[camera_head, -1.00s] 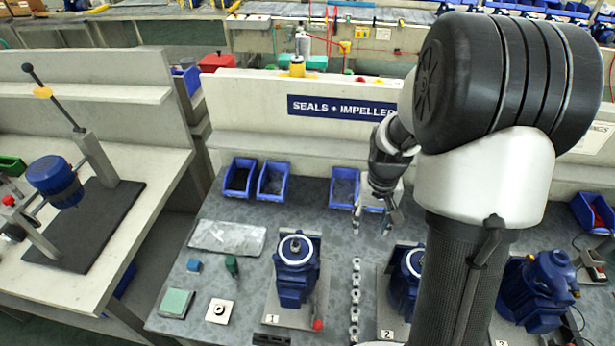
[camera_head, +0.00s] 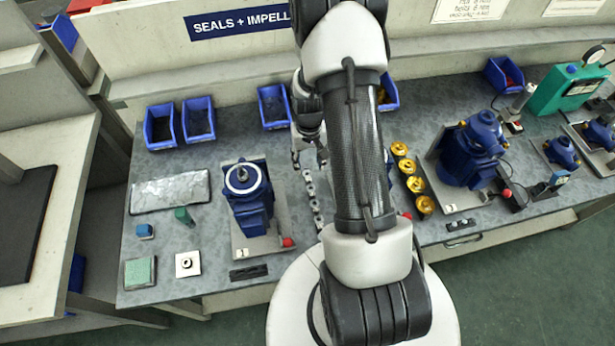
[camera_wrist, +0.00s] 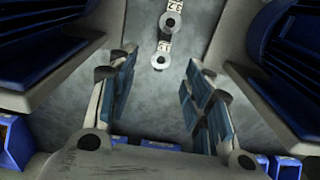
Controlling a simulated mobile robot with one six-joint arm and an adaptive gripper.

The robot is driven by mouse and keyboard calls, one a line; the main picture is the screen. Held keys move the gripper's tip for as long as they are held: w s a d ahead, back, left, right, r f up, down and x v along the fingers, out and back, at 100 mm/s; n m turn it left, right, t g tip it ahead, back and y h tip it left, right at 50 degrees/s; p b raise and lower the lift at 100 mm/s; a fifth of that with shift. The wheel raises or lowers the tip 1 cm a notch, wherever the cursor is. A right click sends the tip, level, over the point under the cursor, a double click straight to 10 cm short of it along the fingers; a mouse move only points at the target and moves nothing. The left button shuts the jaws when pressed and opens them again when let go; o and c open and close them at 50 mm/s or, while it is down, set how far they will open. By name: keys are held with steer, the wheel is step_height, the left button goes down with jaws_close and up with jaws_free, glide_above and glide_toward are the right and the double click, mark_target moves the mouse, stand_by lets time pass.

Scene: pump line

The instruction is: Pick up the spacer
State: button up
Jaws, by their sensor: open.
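My gripper (camera_head: 309,159) is open and empty above the bench, at the far end of a row of small grey ring-shaped parts (camera_head: 314,204). I cannot tell for certain which part is the spacer. In the wrist view, the blue-padded fingers of my gripper (camera_wrist: 161,66) stand wide apart. Two grey round parts with holes show there with number labels. The nearer ring (camera_wrist: 160,60) appears between the fingertips, and the farther ring (camera_wrist: 170,20) lies beyond them. Both are apart from the fingers. My arm hides part of the bench right of the row.
A blue pump (camera_head: 247,195) on plate 1 stands left of the row. Blue bins (camera_head: 159,128) line the back. Brass parts (camera_head: 416,185) and another blue pump (camera_head: 467,155) stand to the right. A pale square with a ring (camera_head: 188,264) lies front left.

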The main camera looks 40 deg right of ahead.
mark_target(307, 175)
steer(key=shift+w+a+f+b, duration=0.1)
steer(key=shift+f+b, duration=0.45)
steer(key=shift+f, duration=0.8)
steer(key=shift+w+f+b, duration=0.1)
steer(key=shift+f+b, duration=0.4)
steer(key=shift+f, duration=0.8)
steer(key=shift+f, duration=0.25)
steer(key=c, duration=0.8)
steer(key=shift+o, duration=0.2)
